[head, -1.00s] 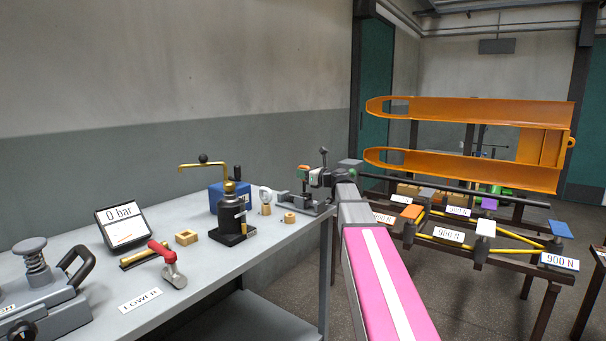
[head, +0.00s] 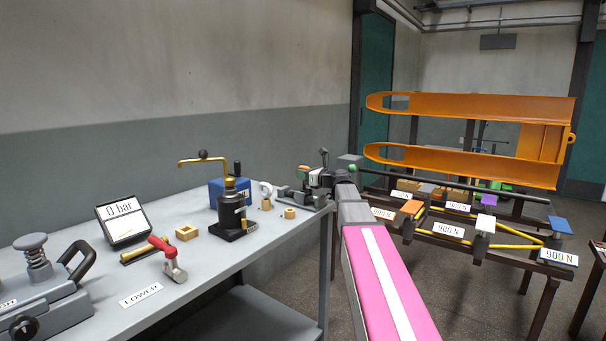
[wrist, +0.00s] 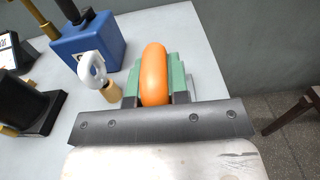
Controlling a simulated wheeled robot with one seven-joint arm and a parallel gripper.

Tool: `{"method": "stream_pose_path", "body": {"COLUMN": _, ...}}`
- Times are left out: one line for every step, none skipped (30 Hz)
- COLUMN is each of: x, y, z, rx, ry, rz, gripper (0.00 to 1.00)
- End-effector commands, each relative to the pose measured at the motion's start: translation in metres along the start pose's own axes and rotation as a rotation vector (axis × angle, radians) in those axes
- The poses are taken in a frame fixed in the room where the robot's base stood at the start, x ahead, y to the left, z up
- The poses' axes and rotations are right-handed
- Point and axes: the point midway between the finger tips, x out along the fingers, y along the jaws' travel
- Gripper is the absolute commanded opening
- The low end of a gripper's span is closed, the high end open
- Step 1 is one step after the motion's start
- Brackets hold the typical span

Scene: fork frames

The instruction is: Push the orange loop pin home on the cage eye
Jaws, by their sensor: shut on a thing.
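The orange loop pin (wrist: 155,72) shows in the wrist view as a rounded orange loop, upright between green pads. My gripper (head: 303,174) is shut on it, over the far right end of the bench. In the head view the pin is tiny and mostly hidden by the gripper. A grey metal fixture (head: 299,199) stands just below my gripper; in the wrist view the pads and loop cover most of that spot. I cannot make out the cage eye or whether the pin touches it.
Left of my gripper, a white ring (wrist: 92,68) stands on a wooden block (wrist: 103,92), near a blue box (wrist: 88,42). Orange forks (head: 470,108) sit over a rack at right.

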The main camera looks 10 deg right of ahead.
Motion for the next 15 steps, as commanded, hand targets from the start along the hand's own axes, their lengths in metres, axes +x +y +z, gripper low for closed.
{"method": "stream_pose_path", "body": {"x": 0.0000, "y": 0.0001, "z": -0.0012, "rx": 0.000, "ry": 0.000, "rz": 0.000, "gripper": 0.00}}
{"method": "stream_pose_path", "body": {"x": 0.0000, "y": 0.0000, "z": -0.0018, "rx": 0.000, "ry": 0.000, "rz": 0.000, "gripper": 0.00}}
{"method": "stream_pose_path", "body": {"x": -0.0001, "y": 0.0000, "z": -0.0027, "rx": 0.000, "ry": 0.000, "rz": 0.000, "gripper": 0.00}}
{"method": "stream_pose_path", "body": {"x": 0.0000, "y": 0.0000, "z": -0.0033, "rx": 0.000, "ry": 0.000, "rz": 0.000, "gripper": 0.00}}
{"method": "stream_pose_path", "body": {"x": -0.0001, "y": 0.0000, "z": -0.0039, "rx": 0.000, "ry": 0.000, "rz": 0.000, "gripper": 0.00}}
{"method": "stream_pose_path", "body": {"x": 0.0000, "y": 0.0000, "z": -0.0047, "rx": 0.000, "ry": -0.001, "rz": 0.000, "gripper": 0.00}}
{"method": "stream_pose_path", "body": {"x": -0.0001, "y": 0.0000, "z": -0.0053, "rx": 0.000, "ry": -0.001, "rz": 0.000, "gripper": 0.00}}
{"method": "stream_pose_path", "body": {"x": 0.0000, "y": 0.0000, "z": -0.0059, "rx": 0.000, "ry": -0.001, "rz": 0.000, "gripper": 0.00}}
{"method": "stream_pose_path", "body": {"x": -0.0001, "y": 0.0000, "z": -0.0067, "rx": 0.000, "ry": -0.001, "rz": 0.000, "gripper": 0.00}}
{"method": "stream_pose_path", "body": {"x": -0.0001, "y": 0.0001, "z": -0.0073, "rx": 0.000, "ry": -0.001, "rz": 0.000, "gripper": 0.00}}
{"method": "stream_pose_path", "body": {"x": 0.0000, "y": 0.0000, "z": -0.0079, "rx": 0.000, "ry": -0.001, "rz": 0.000, "gripper": 0.00}}
{"method": "stream_pose_path", "body": {"x": -0.0001, "y": 0.0001, "z": -0.0087, "rx": 0.000, "ry": -0.001, "rz": 0.000, "gripper": 0.00}}
{"method": "stream_pose_path", "body": {"x": 0.0000, "y": 0.0001, "z": -0.0092, "rx": 0.000, "ry": -0.001, "rz": 0.000, "gripper": 0.00}}
{"method": "stream_pose_path", "body": {"x": -0.0001, "y": 0.0001, "z": -0.0099, "rx": 0.000, "ry": -0.001, "rz": 0.000, "gripper": 0.00}}
{"method": "stream_pose_path", "body": {"x": 0.0000, "y": 0.0001, "z": -0.0107, "rx": -0.001, "ry": -0.001, "rz": 0.000, "gripper": 0.00}}
